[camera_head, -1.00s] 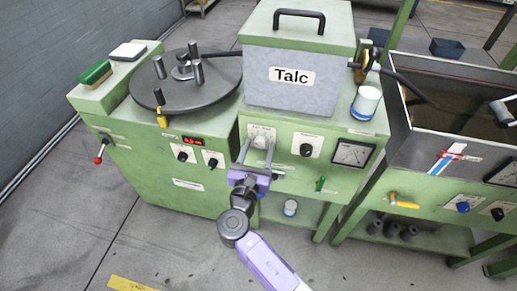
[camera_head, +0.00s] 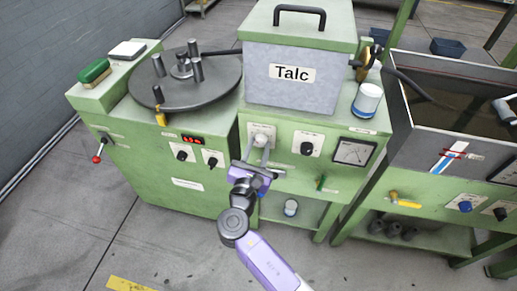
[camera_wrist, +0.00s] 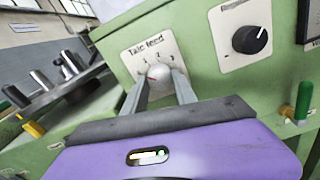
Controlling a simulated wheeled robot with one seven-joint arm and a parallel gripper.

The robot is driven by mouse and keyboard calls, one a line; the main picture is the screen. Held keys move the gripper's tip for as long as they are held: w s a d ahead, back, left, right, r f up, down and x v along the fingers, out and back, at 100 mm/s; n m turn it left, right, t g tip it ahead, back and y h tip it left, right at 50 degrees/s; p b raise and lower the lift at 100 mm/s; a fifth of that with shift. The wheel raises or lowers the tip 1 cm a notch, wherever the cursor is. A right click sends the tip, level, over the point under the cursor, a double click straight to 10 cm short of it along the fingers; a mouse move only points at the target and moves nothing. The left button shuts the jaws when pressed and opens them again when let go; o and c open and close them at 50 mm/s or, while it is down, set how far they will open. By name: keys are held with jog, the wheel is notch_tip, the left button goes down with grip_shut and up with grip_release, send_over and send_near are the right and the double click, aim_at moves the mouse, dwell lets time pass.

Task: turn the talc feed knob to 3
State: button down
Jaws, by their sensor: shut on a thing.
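The talc feed knob (camera_wrist: 159,74) is a round pale knob on a white plate labelled "Talc feed" (camera_wrist: 143,50). Small numbers arc above it, partly too small to read. A small red mark shows on the knob's left side. In the head view the knob (camera_head: 261,140) is on the green panel below the box labelled "Talc" (camera_head: 290,74). My gripper (camera_wrist: 160,82) is shut on the knob, one grey finger on each side. In the head view my gripper (camera_head: 258,146) reaches it from below, its purple body tilted. The fingers hide the lower plate.
A black knob (camera_wrist: 249,39) on its own white plate is right of the talc knob. A green-handled lever (camera_wrist: 304,98) is farther right. A dial gauge (camera_head: 353,151) is on the same panel. A turntable (camera_head: 187,82) with upright pegs is on the left.

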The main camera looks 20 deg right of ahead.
jog(key=m+b, duration=0.1)
jog(key=m, duration=0.1)
jog(key=m+b, duration=0.2)
jog(key=m, duration=0.1)
jog(key=shift+f+m, duration=0.2)
jog(key=shift+m, duration=0.1)
jog(key=m+b, duration=0.4)
jog(key=m, duration=0.1)
jog(key=m+b, duration=0.4)
jog(key=m, duration=0.1)
jog(key=shift+m+b, duration=0.4)
jog(key=m+b, duration=0.3)
jog(key=shift+m, duration=0.4)
jog(key=shift+r+m+b, duration=0.15)
jog(key=shift+m+b, duration=0.45)
jog(key=shift+m, duration=0.3)
jog(key=c, duration=1)
grip_release()
jog(key=shift+r, duration=0.1)
